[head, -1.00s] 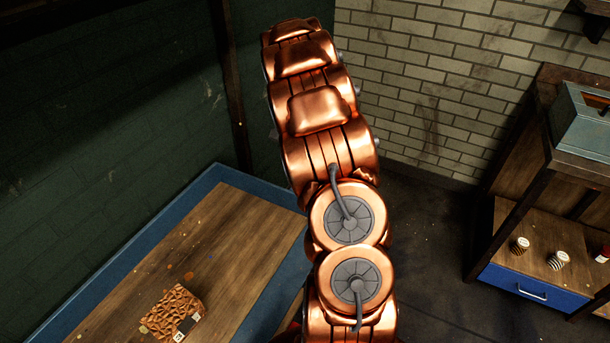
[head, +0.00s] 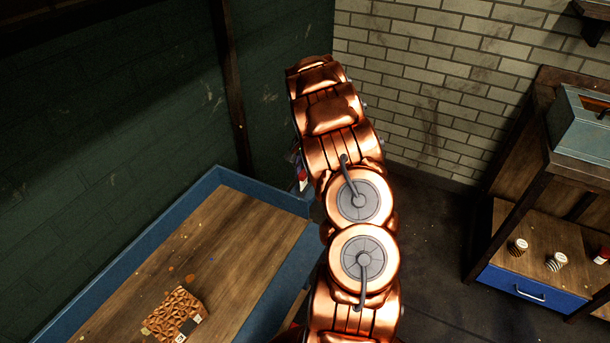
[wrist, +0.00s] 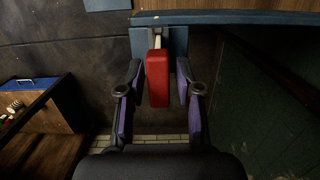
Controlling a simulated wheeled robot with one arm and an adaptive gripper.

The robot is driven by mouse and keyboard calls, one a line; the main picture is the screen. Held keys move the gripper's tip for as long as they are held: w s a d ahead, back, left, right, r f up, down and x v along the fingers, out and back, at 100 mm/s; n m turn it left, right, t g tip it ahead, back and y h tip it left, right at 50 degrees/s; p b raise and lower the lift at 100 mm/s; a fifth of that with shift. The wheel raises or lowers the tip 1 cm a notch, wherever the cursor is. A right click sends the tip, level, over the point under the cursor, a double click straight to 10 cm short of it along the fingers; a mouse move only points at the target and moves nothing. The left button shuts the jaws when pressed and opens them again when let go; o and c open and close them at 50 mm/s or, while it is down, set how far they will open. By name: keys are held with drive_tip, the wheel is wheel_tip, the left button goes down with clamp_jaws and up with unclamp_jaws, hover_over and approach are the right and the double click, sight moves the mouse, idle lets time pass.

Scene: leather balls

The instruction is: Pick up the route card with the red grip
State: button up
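The red grip (wrist: 157,82) is in the wrist view, a narrow upright block with a pale strip (wrist: 157,40) above it, at the blue table edge. The rest of the route card cannot be made out. My gripper (wrist: 159,72) is open, with one dark, purple-padded finger on each side of the red grip and a gap showing on both sides. In the head view a small red and white piece (head: 303,180) shows by the table's far corner, partly hidden behind my copper arm.
A wooden table (head: 215,235) with a blue rim carries a brown textured block (head: 174,312) near its front. A shelf with a blue drawer (head: 530,288), several small striped balls or jars and a blue-grey box (head: 580,125) stands at the right. Dark floor lies between.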

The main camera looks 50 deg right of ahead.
drive_tip(key=shift+a+f, duration=0.15)
drive_tip(key=shift+f, duration=1.2)
clamp_jaws()
drive_tip(key=shift+s+r+b, duration=0.15)
drive_tip(key=shift+r+b, duration=0.4)
drive_tip(key=shift+r, duration=1.2)
drive_tip(key=s+a+r+b, duration=0.1)
drive_tip(key=s+a+b, duration=0.2)
drive_tip(key=s+a, duration=0.4)
drive_tip(key=shift+s+a+r, duration=0.15)
drive_tip(key=shift+s+r, duration=0.2)
drive_tip(key=shift+s, duration=3.2)
